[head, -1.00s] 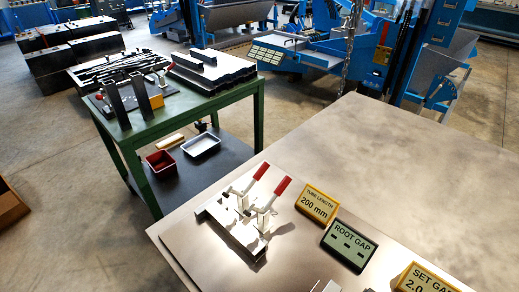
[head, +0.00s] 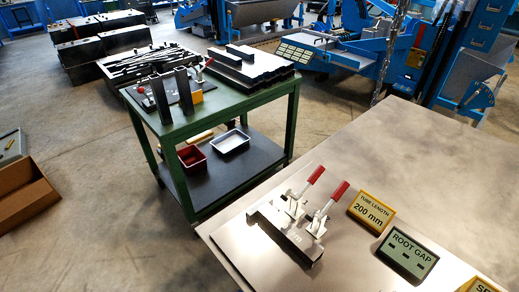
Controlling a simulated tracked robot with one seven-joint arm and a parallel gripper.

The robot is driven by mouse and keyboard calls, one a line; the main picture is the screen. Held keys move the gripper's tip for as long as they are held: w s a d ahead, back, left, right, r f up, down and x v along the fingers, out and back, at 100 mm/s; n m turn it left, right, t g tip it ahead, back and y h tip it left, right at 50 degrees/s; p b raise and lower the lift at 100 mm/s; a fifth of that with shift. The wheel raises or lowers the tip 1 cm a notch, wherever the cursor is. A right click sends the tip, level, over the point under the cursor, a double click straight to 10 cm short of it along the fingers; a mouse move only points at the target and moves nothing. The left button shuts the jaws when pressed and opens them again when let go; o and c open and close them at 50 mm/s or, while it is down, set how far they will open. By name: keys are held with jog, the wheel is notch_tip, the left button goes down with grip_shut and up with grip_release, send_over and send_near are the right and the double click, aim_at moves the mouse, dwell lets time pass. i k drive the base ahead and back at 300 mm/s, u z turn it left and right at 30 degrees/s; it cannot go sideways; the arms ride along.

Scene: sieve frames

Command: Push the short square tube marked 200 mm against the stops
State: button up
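A clamping fixture (head: 258,216) with two red-handled toggle clamps (head: 318,213) stands on the bench plate. A dark bar (head: 291,240) lies along the fixture under the clamps, with faint light lettering that seems to end in "m". I cannot tell for sure whether it is the 200 mm tube, or whether it touches any stops. Other dark bars (head: 240,52) lie on a stack on the green table. A yellow sign (head: 371,210) reads "TUBE LENGTH 200 mm". My gripper is not in view.
A dark display (head: 408,255) reads "ROOT GAP" with three dashes. The bench top (head: 440,170) behind the signs is clear. The green table (head: 215,115) holds two dark uprights and a yellow block (head: 197,97). Red (head: 192,158) and white (head: 230,142) trays sit on its lower shelf.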

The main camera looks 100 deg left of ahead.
aim_at(301, 244)
jog(key=u, duration=0.05)
jog(key=k, duration=2.6)
jog(key=u, duration=1.75)
jog(key=i, duration=1.05)
